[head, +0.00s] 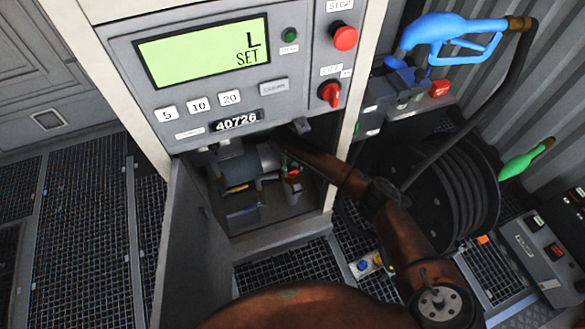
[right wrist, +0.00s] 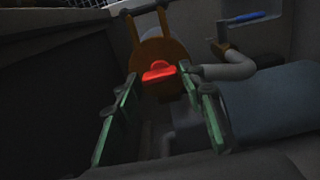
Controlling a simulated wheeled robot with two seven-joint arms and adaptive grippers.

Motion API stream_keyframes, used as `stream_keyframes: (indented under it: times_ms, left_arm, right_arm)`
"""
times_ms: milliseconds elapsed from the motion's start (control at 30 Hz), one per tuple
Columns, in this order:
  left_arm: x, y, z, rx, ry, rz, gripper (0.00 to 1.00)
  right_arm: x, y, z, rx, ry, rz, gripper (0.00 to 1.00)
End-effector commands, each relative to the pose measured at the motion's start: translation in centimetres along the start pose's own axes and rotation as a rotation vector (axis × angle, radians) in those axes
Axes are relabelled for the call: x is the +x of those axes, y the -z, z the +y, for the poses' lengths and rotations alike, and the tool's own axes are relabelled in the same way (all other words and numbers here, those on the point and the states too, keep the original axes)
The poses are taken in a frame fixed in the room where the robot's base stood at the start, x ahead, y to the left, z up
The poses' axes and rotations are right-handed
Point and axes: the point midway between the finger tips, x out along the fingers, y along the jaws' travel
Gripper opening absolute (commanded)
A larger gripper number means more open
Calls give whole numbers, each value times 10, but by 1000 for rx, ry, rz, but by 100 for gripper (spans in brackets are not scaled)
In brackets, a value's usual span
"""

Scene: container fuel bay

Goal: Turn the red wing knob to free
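In the right wrist view a red wing knob (right wrist: 158,71) sits on an orange-brown rounded body (right wrist: 150,50) inside a dim compartment. My right gripper (right wrist: 162,88) is open, with its green-faced fingers on either side below the knob. The knob shows between the fingertips, and no contact can be seen. In the head view my right arm reaches from the lower right into the open cabinet (head: 272,240) under the control panel, and its fingers are hard to make out there. My left gripper is not in view.
The cabinet door (head: 187,245) stands open at the left. A grey cylinder (head: 240,165) and pipework fill the cabinet. The panel (head: 190,100) above has a display, buttons and a red selector (head: 330,94). A hose reel (head: 455,195) stands close to the right of my arm.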

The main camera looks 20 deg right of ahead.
Motion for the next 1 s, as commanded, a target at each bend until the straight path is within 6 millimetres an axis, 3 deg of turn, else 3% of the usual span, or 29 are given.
stream_keyframes:
  times_ms: [400, 733, 1000]
  left_arm:
    - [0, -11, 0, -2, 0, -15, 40]
    - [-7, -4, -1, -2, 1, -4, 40]
    - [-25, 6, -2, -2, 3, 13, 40]
  right_arm:
    - [0, 0, 1, 1, 0, 0, 7]
    - [-2, -1, 0, -53, -1, -1, 7]
    - [-4, -1, 0, -234, 0, -1, 7]
